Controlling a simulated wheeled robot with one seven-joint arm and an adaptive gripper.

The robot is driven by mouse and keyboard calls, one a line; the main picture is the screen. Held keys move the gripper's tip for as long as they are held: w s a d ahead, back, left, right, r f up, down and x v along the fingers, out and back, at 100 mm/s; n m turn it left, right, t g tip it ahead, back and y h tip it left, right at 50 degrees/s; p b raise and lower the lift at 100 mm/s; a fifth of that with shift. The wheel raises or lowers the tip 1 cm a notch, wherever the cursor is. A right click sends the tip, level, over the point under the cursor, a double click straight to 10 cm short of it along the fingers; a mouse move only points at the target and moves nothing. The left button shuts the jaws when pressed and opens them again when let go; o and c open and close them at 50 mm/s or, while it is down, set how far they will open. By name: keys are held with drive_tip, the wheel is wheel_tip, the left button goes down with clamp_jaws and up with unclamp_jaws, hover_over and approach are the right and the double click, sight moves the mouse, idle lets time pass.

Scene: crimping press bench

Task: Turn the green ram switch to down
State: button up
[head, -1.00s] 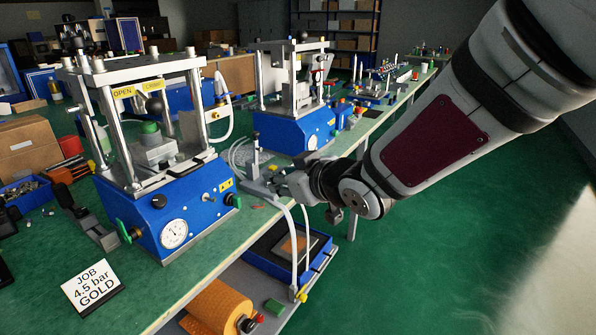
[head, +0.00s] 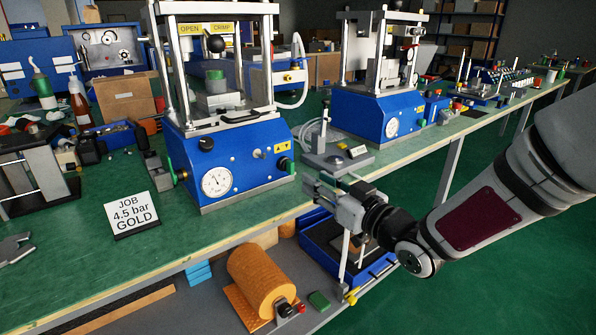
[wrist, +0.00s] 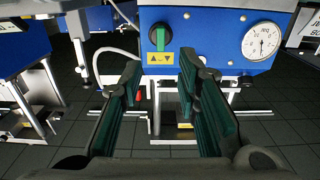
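The green ram switch (head: 284,163) is at the right end of the blue press's (head: 240,165) front. In the wrist view, which looks upside down, the switch (wrist: 160,36) is a dark round knob with a green handle standing vertical in the picture. A yellow label with two arrows (wrist: 159,59) is beside it; which arrow the handle selects I cannot tell. My gripper (head: 309,191) is in front of the press, to the right of and below the switch. In the wrist view its fingers (wrist: 160,76) are open and empty, apart from the switch, which shows beyond the gap.
A grey stand (head: 338,160) with hoses is just behind my gripper. The bench edge and lower shelf with an orange roll (head: 262,280) are below. Clear floor lies right.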

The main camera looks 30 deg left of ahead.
sight(293, 166)
drive_tip(key=b+x, duration=0.1)
drive_tip(key=x, duration=0.8)
drive_tip(key=shift+a+b, duration=0.1)
drive_tip(key=shift+b, duration=0.2)
clamp_jaws()
